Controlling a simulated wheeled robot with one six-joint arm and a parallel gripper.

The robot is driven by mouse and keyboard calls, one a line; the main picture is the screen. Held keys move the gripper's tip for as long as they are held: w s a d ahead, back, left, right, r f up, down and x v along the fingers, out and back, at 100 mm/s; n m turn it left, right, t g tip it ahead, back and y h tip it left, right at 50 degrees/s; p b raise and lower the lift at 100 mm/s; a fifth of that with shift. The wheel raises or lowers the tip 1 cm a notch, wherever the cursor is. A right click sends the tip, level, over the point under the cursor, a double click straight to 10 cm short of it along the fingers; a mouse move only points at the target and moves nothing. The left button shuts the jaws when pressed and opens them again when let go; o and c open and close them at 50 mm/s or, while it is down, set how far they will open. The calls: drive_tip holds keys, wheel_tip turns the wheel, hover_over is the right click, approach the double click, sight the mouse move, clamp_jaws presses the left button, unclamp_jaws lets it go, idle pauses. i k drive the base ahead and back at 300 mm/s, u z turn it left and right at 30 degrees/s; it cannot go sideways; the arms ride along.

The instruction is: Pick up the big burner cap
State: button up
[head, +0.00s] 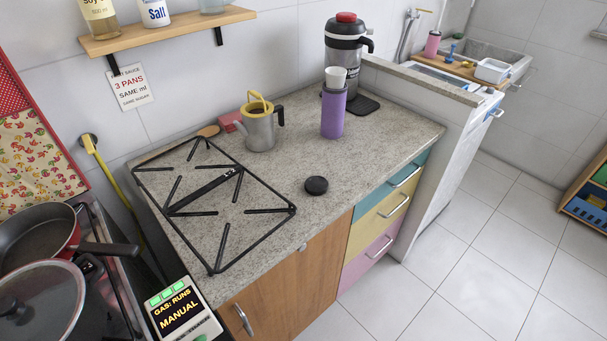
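A black round disc (316,185) that looks like the burner cap lies flat on the speckled countertop (280,170), near the front edge and right of the black pan grate (237,210). Nothing touches or covers it. I see no second cap to compare its size with. My gripper does not show in the head view.
A metal pot with a yellow ring (260,130), a purple cylinder (334,112) with a white cup on it, and a dispenser (345,50) stand behind the disc. Pans (40,235) are at left. A box reading "GAS: RUNS MANUAL" (182,312) is at the front left.

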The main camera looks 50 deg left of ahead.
sight(314, 185)
drive_tip(key=u, duration=0.6)
drive_tip(key=i, duration=0.65)
drive_tip(key=u, duration=1.05)
drive_tip(key=i, duration=0.2)
drive_tip(key=u, duration=0.15)
